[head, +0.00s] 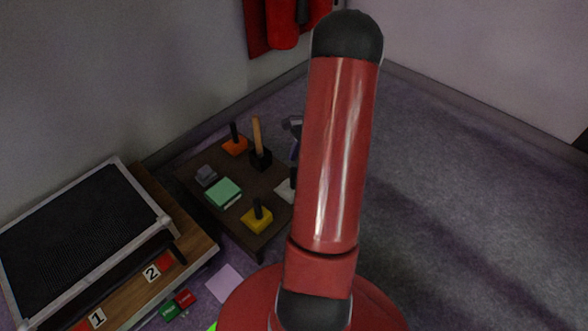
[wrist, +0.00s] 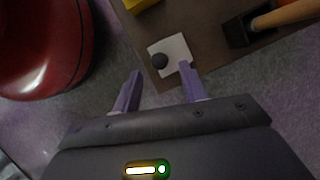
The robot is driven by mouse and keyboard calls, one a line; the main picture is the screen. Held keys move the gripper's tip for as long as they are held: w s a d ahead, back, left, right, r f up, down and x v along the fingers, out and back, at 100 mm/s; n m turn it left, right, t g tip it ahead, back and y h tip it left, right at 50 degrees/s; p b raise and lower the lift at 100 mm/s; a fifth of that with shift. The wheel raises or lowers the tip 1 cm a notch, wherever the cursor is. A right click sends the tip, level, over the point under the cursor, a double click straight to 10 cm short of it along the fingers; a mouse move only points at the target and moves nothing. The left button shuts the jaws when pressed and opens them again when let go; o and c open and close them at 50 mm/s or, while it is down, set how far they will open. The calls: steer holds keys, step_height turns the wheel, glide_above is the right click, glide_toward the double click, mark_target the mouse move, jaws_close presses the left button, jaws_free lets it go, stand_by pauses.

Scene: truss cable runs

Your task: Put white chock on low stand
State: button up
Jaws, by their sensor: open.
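The white chock (wrist: 176,46) is a pale square block with a dark round knob. It lies near the edge of a dark brown low table (wrist: 202,22). In the head view the white chock (head: 284,188) shows only in part beside my red arm, with a dark peg on it. My gripper (wrist: 160,69) is open and empty. Its two purple fingers point at the chock, with the right fingertip very near its edge; I cannot tell whether they touch. In the head view my arm hides most of the gripper. A wooden platform (head: 205,238) stands at the left; I cannot tell which piece is the low stand.
The brown table also holds an orange block (head: 235,147), a black block with a wooden handle (head: 257,138), a grey block (head: 206,175), a green block (head: 223,192) and a yellow block (head: 257,221). A black-topped case (head: 85,225) covers much of the platform. Open carpet lies at right.

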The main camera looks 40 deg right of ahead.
steer(key=a+r+n+h, duration=0.2)
steer(key=a+r+n, duration=0.2)
steer(key=a+r, duration=0.45)
steer(key=a+r+n+h, duration=0.1)
steer(key=a+r+n, duration=0.35)
steer(key=r, duration=0.65)
steer(key=s+a+r+n+t, duration=0.2)
steer(key=s+a+n, duration=0.3)
steer(key=a, duration=0.3)
steer(key=s+a+r+n+t+h, duration=0.1)
steer(key=s+a+r+n+t, duration=0.1)
steer(key=s+a+r+n, duration=0.3)
steer(key=s+a+n, duration=0.1)
steer(key=a, duration=0.2)
steer(key=shift+s+a+r+t+p, duration=0.2)
steer(key=shift+s+r+t+p, duration=0.1)
steer(key=shift+s+t, duration=0.1)
steer(key=shift+n, duration=0.25)
